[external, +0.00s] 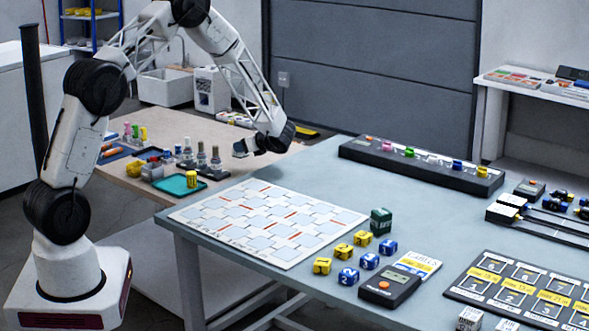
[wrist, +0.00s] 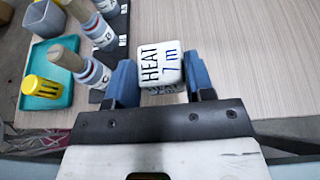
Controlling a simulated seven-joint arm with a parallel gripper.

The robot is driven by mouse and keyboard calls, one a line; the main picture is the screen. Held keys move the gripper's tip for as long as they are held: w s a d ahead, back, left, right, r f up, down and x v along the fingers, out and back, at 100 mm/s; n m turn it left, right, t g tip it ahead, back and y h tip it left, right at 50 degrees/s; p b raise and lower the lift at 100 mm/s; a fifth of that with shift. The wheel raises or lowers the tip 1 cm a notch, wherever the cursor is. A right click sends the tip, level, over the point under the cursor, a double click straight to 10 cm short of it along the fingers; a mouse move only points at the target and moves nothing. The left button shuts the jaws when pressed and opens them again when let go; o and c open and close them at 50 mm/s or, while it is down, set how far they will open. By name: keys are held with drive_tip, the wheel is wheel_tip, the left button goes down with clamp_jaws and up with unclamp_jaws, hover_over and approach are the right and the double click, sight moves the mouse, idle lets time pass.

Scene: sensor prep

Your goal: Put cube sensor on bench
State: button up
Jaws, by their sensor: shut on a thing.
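A white cube (wrist: 160,66) with dark print reading "HEAT" and "7 m" sits between the blue fingers of my gripper (wrist: 160,78) in the wrist view. My gripper is shut on it, one finger on each side. In the external view my gripper (external: 241,148) is low over the right part of the wood-topped table (external: 228,176); the cube is not clear there. I cannot tell whether the cube touches the wood. A grey-blue table (external: 330,180) stands to the right, in front. The pictures do not settle which table is the bench.
Bottles in a black rack (wrist: 110,65) stand left of the cube, close to my left finger. Beyond them is a teal tray (wrist: 35,98) with a yellow cup (wrist: 42,90). The grey-blue table holds a white grid board (external: 265,222), a long black rack (external: 420,168) and small cubes.

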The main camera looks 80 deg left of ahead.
wheel_tip(320, 180, up, 9)
drive_tip(key=shift+f, duration=0.1)
drive_tip(key=w+d+m+t+y, duration=0.3)
drive_tip(key=w+d+m+t, duration=0.1)
drive_tip(key=w+d, duration=1.5)
drive_tip(key=w+d+m+t+y, duration=0.1)
drive_tip(key=w+d+m+t, duration=0.2)
drive_tip(key=d, duration=0.9)
drive_tip(key=w+d+m+t, duration=0.2)
drive_tip(key=w+d, duration=0.4)
drive_tip(key=d, duration=0.6)
drive_tip(key=w+d+m+t+h, duration=0.1)
drive_tip(key=d+m+t, duration=0.5)
drive_tip(key=d, duration=2.6)
drive_tip(key=s+d+m+t+h, duration=0.1)
drive_tip(key=s+d+m+t, duration=0.15)
drive_tip(key=d, duration=0.85)
drive_tip(key=s+d+m+t+h, duration=0.15)
drive_tip(key=s+d, duration=0.25)
drive_tip(key=d, duration=0.7)
drive_tip(key=shift+n, duration=0.4)
drive_tip(key=f, duration=0.4)
drive_tip(key=shift+w+a+f, duration=0.2)
drive_tip(key=shift+f, duration=0.1)
